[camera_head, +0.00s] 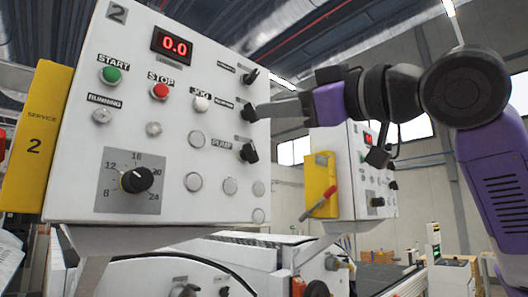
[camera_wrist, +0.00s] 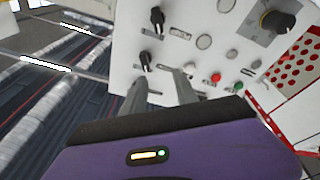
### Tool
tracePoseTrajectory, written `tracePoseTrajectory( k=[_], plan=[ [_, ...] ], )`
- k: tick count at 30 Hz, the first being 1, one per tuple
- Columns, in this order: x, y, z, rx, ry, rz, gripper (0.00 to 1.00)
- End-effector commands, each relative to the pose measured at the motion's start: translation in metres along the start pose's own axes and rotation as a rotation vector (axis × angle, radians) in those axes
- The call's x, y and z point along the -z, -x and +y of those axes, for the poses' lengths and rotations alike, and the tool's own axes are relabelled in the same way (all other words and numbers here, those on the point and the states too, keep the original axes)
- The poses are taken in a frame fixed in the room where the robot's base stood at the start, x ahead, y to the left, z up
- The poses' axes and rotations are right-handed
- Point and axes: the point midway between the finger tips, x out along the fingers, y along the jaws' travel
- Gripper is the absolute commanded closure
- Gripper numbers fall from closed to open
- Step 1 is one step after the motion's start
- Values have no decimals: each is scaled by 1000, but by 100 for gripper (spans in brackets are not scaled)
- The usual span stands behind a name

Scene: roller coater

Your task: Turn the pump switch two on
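The control panel marked 2 (camera_head: 178,115) fills the left of the head view. The pump switch (camera_head: 249,152), a black rotary knob beside the PUMP label, is the lowest of three black knobs along its right edge. It appears upside down in the wrist view (camera_wrist: 157,18). The middle knob (camera_head: 249,112) is also seen there (camera_wrist: 144,60). My gripper (camera_head: 268,109) points left at the panel, at about the middle knob's height and above the pump switch. In the wrist view my gripper (camera_wrist: 160,75) has its two fingers apart, with nothing visible between them. Fingertip contact is unclear.
The panel also has a green start button (camera_head: 111,74), a red stop button (camera_head: 159,91), a display reading 0.0 (camera_head: 174,46) and a large dial (camera_head: 137,179). A second panel (camera_head: 338,150) with a yellow holder (camera_head: 319,184) stands behind my arm. Machinery lies below.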

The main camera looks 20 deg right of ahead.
Motion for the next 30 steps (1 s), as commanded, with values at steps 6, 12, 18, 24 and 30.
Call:
tracePoseTrajectory(
  k=[6,12,18,24,30],
  plan=[
    [-48,-2,-11,64,-42,-184,65],
    [-58,-9,-12,69,-46,-221,65],
    [-63,-39,-14,69,-46,-220,65],
    [-69,-65,-16,68,-45,-219,65],
    [-72,-75,-17,66,-44,-217,65]
  ],
)
